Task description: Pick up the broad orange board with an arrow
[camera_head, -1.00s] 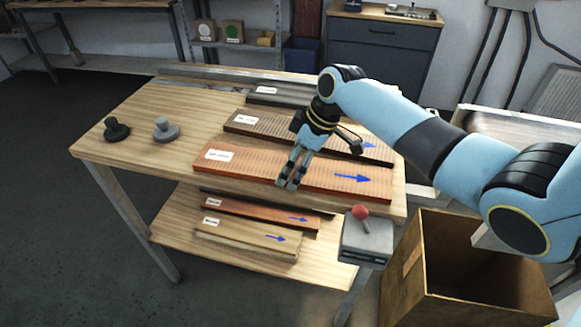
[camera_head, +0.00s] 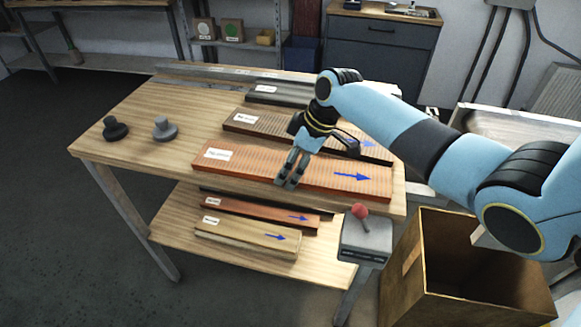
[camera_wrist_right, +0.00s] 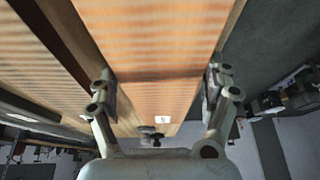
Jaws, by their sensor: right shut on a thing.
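The broad orange board (camera_head: 250,171) with a white label and a blue arrow lies along the front edge of the wooden table. My right gripper (camera_head: 286,184) is at its front edge, near the middle of its length, and is shut on it. In the right wrist view the orange board (camera_wrist_right: 150,38) runs between the two fingers of the right gripper (camera_wrist_right: 162,82). Any gap under the board is hidden. My left gripper is not in view.
Behind it lie a brown board (camera_head: 255,124) with an arrow and a dark board (camera_head: 268,96). A red board (camera_head: 255,212) and a pale board (camera_head: 240,238) are on the lower shelf. A red-knobbed lever (camera_head: 360,212) and an open cardboard box (camera_head: 408,285) stand at the right.

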